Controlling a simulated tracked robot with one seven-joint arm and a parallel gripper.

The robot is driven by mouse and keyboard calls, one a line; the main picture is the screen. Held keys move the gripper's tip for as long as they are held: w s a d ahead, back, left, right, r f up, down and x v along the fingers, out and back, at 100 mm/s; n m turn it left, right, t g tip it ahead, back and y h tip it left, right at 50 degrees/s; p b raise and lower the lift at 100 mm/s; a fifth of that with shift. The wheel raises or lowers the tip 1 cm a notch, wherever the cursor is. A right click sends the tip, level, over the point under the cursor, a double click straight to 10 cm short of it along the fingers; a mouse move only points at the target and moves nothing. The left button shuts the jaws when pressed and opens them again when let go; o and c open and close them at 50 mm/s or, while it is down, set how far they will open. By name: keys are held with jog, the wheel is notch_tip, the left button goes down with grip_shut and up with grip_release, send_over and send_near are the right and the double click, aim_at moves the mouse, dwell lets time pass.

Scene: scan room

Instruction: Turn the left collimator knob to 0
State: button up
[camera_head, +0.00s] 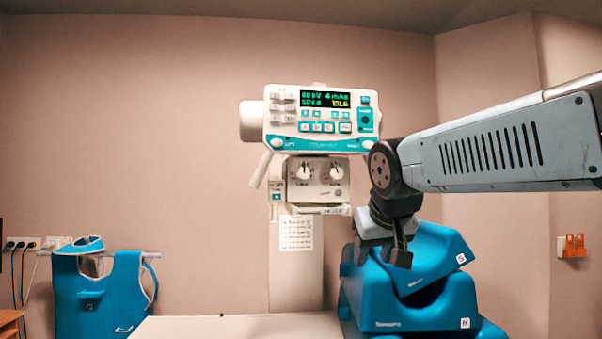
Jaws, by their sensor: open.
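The left collimator knob (304,172) is a white round knob with a dial scale on the front of the collimator box (318,196), below the x-ray control panel (322,119). A matching right knob (336,173) sits beside it. The knob's exact setting is too small to read. My gripper (385,255) hangs to the right of and below the knobs, pointing down in front of blue foam blocks. It is open and apart from the knobs. Nothing shows between its fingers.
Blue foam positioning blocks (418,285) are stacked at the lower right, behind my gripper. A pale table top (240,327) lies at the bottom. A blue apron (100,290) hangs at the left. A handle (261,168) sticks down left of the collimator. The space before the knobs looks clear.

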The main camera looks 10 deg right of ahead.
aim_at(304, 172)
jog(key=o, duration=0.3)
jog(key=w+a+r+t, duration=0.2)
jog(key=w+a+r, duration=0.2)
jog(key=w+r, duration=0.4)
jog(key=w+a+r+t, duration=0.2)
jog(key=w+a+r, duration=0.2)
jog(key=w+r, duration=0.4)
notch_tip(304, 172, up, 6)
jog(key=shift+a+t+y, duration=0.35)
jog(key=shift+t+y, duration=0.05)
jog(key=x, duration=1.3)
jog(key=shift+w+f, duration=0.2)
jog(key=shift+w, duration=0.1)
jog(key=shift+n, duration=0.3)
jog(key=c, duration=1)
